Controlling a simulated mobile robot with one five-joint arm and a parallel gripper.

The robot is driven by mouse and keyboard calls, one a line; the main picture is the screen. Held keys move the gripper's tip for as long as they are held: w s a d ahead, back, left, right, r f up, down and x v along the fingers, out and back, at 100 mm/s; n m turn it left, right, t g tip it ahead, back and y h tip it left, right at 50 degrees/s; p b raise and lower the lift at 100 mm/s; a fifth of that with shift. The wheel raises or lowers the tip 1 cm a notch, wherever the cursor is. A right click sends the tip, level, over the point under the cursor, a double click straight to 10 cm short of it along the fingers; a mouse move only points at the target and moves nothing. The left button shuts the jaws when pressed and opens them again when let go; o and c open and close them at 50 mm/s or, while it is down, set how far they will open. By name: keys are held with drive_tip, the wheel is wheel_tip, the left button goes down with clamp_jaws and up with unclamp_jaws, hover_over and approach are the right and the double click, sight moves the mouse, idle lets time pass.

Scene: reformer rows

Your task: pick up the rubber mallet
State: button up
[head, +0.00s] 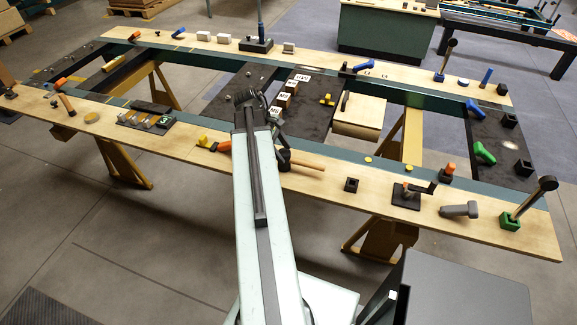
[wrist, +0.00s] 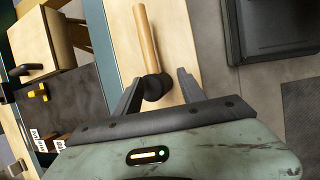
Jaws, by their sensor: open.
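The rubber mallet has a pale wooden handle (head: 307,165) and a black head, and lies on the near wooden rail in the head view. In the wrist view its handle (wrist: 147,38) runs up the picture, and its black head (wrist: 155,87) shows between my fingers. My gripper (wrist: 160,77) is open, one finger on each side of the head with gaps on both sides. I cannot tell how far the fingertips are above the rail. In the head view my arm hides part of the area around the mallet head.
On the near rail (head: 329,200), an orange-and-yellow tool (head: 214,145) lies left of my arm and a small dark square block (head: 351,185) stands to the right. Labelled wooden blocks (head: 283,100) sit on the dark panel behind. The rail around the mallet's handle is clear.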

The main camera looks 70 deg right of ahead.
sight(298, 160)
drive_tip(key=s, duration=0.1)
drive_tip(key=s+d+f+b, duration=0.1)
drive_tip(key=s+f+b, duration=0.1)
drive_tip(key=shift+s+d+f, duration=0.1)
drive_tip(key=shift+s+d, duration=0.15)
drive_tip(key=shift+d, duration=0.1)
drive_tip(key=b+x, duration=0.2)
drive_tip(key=x, duration=0.1)
drive_tip(key=b+x, duration=0.2)
drive_tip(key=b, duration=0.1)
drive_tip(key=shift+d+f, duration=0.3)
drive_tip(key=shift+f, duration=0.05)
drive_tip(key=shift+r, duration=0.2)
clamp_jaws()
